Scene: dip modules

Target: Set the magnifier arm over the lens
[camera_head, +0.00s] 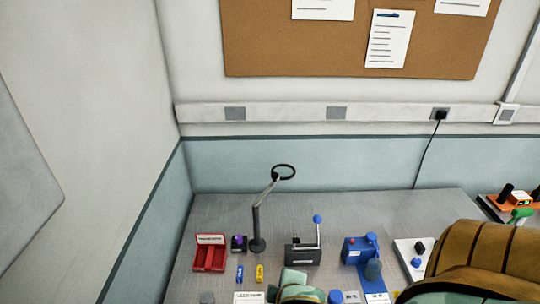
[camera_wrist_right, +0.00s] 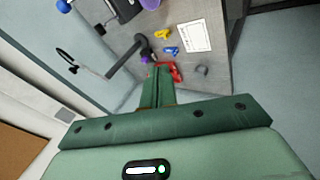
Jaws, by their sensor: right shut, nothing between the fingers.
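The magnifier arm stands upright on a round dark base at the back of the bench, with a grey post (camera_head: 256,222) and a tilted link to a black ring (camera_head: 283,172). In the right wrist view the ring (camera_wrist_right: 67,56) and post (camera_wrist_right: 125,58) show at the upper left. A small dark holder with a purple top (camera_head: 239,242), possibly the lens, sits just left of the base; the purple part (camera_wrist_right: 145,59) also shows in the wrist view. My right gripper (camera_wrist_right: 159,72) is shut and empty, apart from the magnifier. My left gripper is not in view.
A red open case (camera_head: 209,254) stands left of the holder. Blue (camera_head: 240,273) and yellow (camera_head: 260,272) pieces lie in front. A grey lever device (camera_head: 303,254) and a blue device (camera_head: 355,250) stand to the right. The bench behind them is clear.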

